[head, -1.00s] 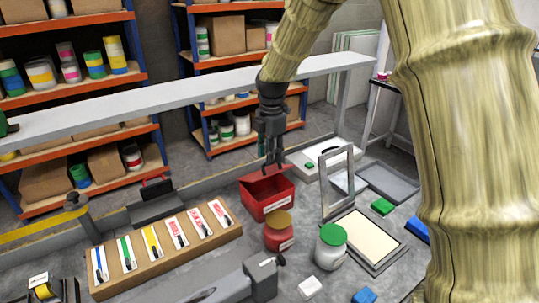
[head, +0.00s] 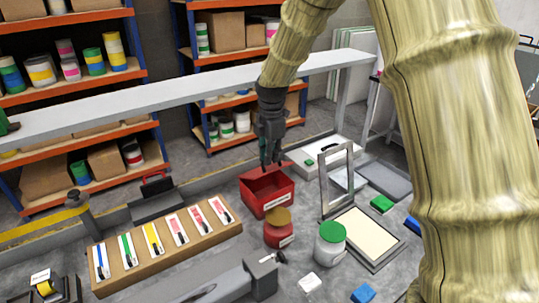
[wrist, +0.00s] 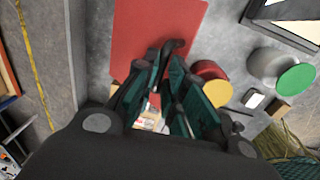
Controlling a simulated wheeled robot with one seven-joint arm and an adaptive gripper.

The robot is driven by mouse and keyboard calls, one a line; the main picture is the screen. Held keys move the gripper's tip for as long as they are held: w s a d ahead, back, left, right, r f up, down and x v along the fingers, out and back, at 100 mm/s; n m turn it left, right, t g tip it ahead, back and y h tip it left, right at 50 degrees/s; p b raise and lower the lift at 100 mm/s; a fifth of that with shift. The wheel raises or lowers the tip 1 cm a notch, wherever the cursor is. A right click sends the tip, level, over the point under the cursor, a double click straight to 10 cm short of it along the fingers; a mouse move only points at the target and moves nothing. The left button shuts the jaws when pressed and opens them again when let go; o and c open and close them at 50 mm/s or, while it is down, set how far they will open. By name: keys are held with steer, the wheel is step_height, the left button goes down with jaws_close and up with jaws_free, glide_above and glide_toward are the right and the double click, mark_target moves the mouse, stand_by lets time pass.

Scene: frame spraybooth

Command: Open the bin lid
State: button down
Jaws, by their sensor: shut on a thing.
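The red bin (head: 267,203) stands on the grey worktop, with a white label on its front and its dark inside showing from above. Its red lid (wrist: 158,40) shows as a flat panel in the wrist view, and the opening with small pale things shows below it. My gripper (head: 271,165) is above the back of the bin. In the wrist view my gripper (wrist: 172,75) has its green-sided fingers close together at the lid's edge, shut on the lid. The fingers hide the exact grip, and the lid's angle is hard to tell.
A red jar with a tan top (head: 279,228) and a white jar with a green lid (head: 330,245) stand in front of the bin. A hinged screen frame (head: 325,185) stands to the right. A wooden card holder (head: 130,262) lies left. A white beam (head: 180,97) crosses behind.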

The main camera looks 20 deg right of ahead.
steer(key=shift+w+a+r+p, duration=0.15)
steer(key=shift+w+r+p, duration=0.5)
steer(key=shift+w+r, duration=0.05)
steer(key=shift+f, duration=0.1)
steer(key=c, duration=1.7)
jaws_free()
steer(key=shift+o, duration=0.9)
steer(key=shift+w+f, duration=0.15)
steer(key=shift+w, duration=0.05)
steer(key=shift+s+a, duration=0.15)
step_height(320, 180, up, 12)
steer(key=shift+s, duration=0.3)
